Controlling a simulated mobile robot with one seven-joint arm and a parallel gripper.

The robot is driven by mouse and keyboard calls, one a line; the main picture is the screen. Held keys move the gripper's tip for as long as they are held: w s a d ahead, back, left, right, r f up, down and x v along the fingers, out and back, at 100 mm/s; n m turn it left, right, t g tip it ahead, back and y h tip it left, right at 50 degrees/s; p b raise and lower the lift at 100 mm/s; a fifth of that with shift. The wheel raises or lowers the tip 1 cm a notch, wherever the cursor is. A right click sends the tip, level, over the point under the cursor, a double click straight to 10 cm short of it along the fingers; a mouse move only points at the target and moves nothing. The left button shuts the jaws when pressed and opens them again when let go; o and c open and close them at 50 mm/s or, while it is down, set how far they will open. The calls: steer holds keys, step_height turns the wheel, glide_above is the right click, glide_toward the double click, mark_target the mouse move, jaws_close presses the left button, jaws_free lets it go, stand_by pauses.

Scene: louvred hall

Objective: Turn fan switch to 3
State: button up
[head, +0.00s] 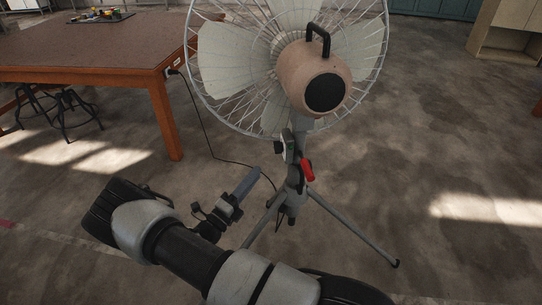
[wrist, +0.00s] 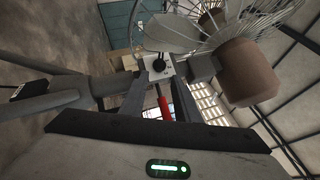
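The pedestal fan has a pinkish motor housing (head: 314,78) and stands on a grey tripod in the head view. Its switch box (head: 287,146) sits on the pole under the head, small in that view. In the wrist view the pale switch plate with a round black knob (wrist: 159,65) lies just beyond the fingertips. The knob's marked setting is too small to read. My gripper (wrist: 160,84) is open and empty, its two dark fingers spread either side of the line to the knob. In the head view my gripper (head: 256,173) is left of the pole, apart from it.
A red clamp lever (head: 307,170) sticks out from the pole below the switch box. Tripod legs (head: 355,232) spread over the floor. A brown table (head: 95,52) and stools stand at the left, with the fan's cable hanging from the table.

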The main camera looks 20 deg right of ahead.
mark_target(278, 147)
steer(key=x, duration=1)
steer(key=shift+b, duration=0.3)
steer(key=shift+d, duration=0.1)
jaws_close()
